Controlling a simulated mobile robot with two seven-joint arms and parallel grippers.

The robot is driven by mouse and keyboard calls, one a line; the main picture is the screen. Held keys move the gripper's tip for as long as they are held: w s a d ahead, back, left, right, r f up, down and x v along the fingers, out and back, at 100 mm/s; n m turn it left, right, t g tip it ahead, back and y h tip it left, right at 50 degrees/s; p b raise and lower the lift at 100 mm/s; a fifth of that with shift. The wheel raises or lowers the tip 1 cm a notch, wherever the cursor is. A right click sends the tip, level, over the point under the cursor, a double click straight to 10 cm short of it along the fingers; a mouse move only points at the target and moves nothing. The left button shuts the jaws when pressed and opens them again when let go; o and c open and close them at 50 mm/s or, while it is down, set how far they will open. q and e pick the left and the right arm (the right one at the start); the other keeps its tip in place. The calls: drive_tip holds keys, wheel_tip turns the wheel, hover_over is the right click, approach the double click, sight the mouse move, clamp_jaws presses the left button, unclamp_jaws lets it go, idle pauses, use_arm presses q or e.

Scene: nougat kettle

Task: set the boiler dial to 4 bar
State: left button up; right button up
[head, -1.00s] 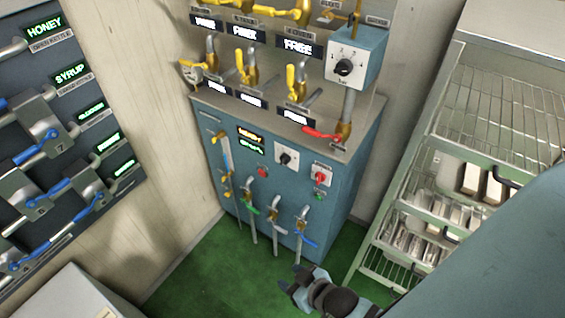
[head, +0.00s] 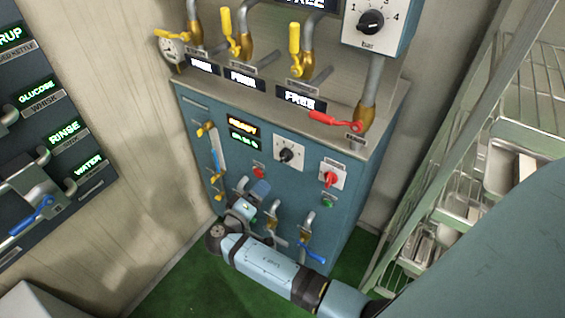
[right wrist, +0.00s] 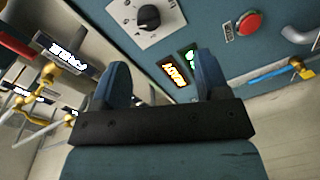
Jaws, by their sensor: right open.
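A black dial knob on a white plate marked "bar" (head: 372,22) is on a grey-blue box at the top right of the head view; numerals including 4 ring it. A second black knob on a white plate (head: 287,153) is on the blue cabinet front, right of the lit display. The right wrist view shows a black knob (right wrist: 148,18) on a white plate beyond my fingertips. My right gripper (head: 257,190) is open and empty in front of the cabinet, below and left of the second knob. It also shows in the right wrist view (right wrist: 163,72). My left gripper is out of view.
A red knob (head: 331,179) and a red button (head: 258,173) flank the second knob. Valves with coloured levers stick out below and on the cabinet top. A wire rack (head: 440,190) stands at right, a valve panel (head: 50,150) at left. Green floor lies between.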

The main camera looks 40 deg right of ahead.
sight(283, 160)
drive_tip(key=shift+m+h, duration=0.4)
drive_tip(key=shift+h, duration=0.1)
drive_tip(key=x, duration=0.4)
drive_tip(key=r+p+x, duration=0.1)
drive_tip(key=x, duration=0.3)
drive_tip(key=p+x, duration=0.1)
drive_tip(key=x, duration=0.3)
drive_tip(key=shift+w+d+r, duration=0.15)
drive_tip(key=shift+w+d, duration=0.05)
drive_tip(key=shift+w, duration=0.1)
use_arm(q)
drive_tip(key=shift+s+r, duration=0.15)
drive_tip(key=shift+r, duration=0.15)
use_arm(e)
drive_tip(key=shift+w+d, duration=0.25)
drive_tip(key=shift+d, duration=0.45)
drive_tip(key=shift+c, duration=0.5)
drive_tip(key=c, duration=0.8)
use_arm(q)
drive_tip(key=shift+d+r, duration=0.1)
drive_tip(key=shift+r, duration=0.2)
